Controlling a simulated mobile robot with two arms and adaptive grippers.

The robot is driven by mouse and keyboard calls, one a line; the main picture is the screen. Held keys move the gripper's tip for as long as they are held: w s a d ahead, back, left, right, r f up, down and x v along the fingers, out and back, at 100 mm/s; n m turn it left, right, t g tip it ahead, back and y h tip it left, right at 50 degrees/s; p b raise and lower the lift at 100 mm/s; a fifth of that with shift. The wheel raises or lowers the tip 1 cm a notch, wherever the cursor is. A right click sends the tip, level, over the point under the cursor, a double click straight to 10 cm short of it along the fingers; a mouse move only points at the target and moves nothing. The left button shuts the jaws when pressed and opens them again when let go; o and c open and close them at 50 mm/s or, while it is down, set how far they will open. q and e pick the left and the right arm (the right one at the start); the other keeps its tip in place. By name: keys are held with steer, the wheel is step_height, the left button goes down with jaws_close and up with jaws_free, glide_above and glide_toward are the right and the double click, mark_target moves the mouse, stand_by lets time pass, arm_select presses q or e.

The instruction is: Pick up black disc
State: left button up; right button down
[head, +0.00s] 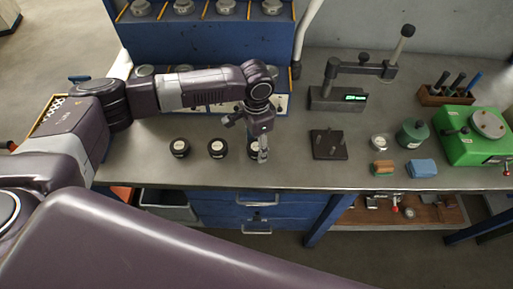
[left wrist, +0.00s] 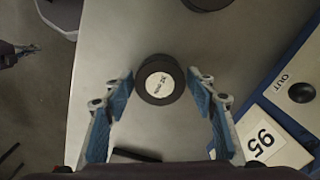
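Three black discs with white labels stand in a row on the grey bench: a left disc (head: 180,148), a middle disc (head: 217,148) and a right disc (head: 252,150). My left gripper (head: 262,154) points down at the right disc and partly hides it. In the left wrist view, a black disc (left wrist: 160,80) lies between and slightly beyond the blue-padded fingertips of the open left gripper (left wrist: 160,84), with a gap on each side. Another black disc (left wrist: 207,3) is cut off by the top edge. My right gripper is not in view.
A blue rack (head: 205,40) stands behind the discs. A dark pegged plate (head: 329,145), a gauge stand (head: 337,98), a green canister (head: 412,134), two small blocks and a green machine (head: 470,145) stand to the right. The bench's front edge is close to the discs.

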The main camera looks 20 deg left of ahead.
arm_select(q)
jaws_close()
steer(key=shift+w+r, duration=0.1)
stand_by(0.3)
